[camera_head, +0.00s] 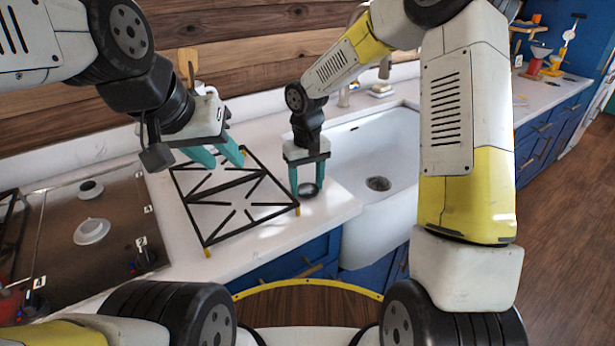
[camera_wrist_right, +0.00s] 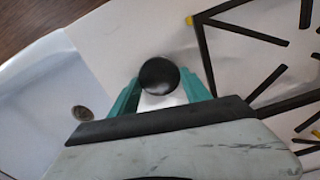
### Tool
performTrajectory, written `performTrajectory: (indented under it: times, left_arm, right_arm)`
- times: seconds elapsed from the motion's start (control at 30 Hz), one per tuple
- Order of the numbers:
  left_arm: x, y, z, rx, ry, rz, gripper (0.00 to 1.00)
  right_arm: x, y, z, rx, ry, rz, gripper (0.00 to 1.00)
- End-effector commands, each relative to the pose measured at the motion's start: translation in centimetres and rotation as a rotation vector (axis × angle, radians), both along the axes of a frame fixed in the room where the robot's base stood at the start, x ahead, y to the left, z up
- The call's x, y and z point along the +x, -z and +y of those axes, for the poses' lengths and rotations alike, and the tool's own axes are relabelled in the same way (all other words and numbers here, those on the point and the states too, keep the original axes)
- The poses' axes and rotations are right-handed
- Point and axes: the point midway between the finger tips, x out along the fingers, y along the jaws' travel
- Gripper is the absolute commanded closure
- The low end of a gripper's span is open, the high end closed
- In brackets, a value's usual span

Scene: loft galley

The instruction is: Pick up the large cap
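A dark round disc, seemingly the large cap (camera_head: 308,190), lies on the white counter between the cooking grate and the sink. My right gripper (camera_head: 307,186) points down over it, with its teal fingers apart on either side. In the right wrist view the cap (camera_wrist_right: 158,76) sits between the tips of my right gripper (camera_wrist_right: 160,82), very close to both. I see no clear grip on it. My left gripper (camera_head: 228,164) is open and empty above the grate's back left part.
A black grate (camera_head: 247,205) with yellow-tipped feet lies left of the cap. A white sink (camera_head: 352,150) with a drain opens to the right. A cooktop (camera_head: 120,214) with pale round burner parts (camera_head: 91,231) is at left. The counter's front edge is close to the cap.

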Motion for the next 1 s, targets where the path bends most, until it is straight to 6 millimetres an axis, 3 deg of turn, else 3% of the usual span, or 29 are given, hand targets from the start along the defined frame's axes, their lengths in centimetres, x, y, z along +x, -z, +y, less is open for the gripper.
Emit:
performTrajectory:
  times: [0.03, 0.1, 0.47, 0.7, 1.0]
  left_arm:
    - [0.0, 0.0, 0.0, 0.000, 0.000, 0.000, 0.64]
    - [0.0, 0.0, 0.0, 0.000, 0.000, 0.000, 0.64]
    - [0.0, 0.0, 0.0, 0.000, 0.000, 0.000, 0.64]
    - [0.0, 0.0, 0.0, 0.000, 0.000, 0.000, 0.64]
    - [0.0, 0.0, 0.0, 0.000, 0.000, 0.000, 0.64]
  right_arm:
    - [0.0, 0.0, 0.0, 0.000, 0.000, 0.000, 0.75]
    - [0.0, 0.0, 0.0, 0.000, 0.000, 0.000, 0.87]
    - [0.1, -0.6, 0.0, 0.000, 0.000, -0.002, 0.87]
    - [0.1, -3.6, 0.1, 0.001, 0.000, -0.005, 0.87]
    - [-6.3, -4.2, 0.0, -0.001, -0.003, -0.002, 0.87]
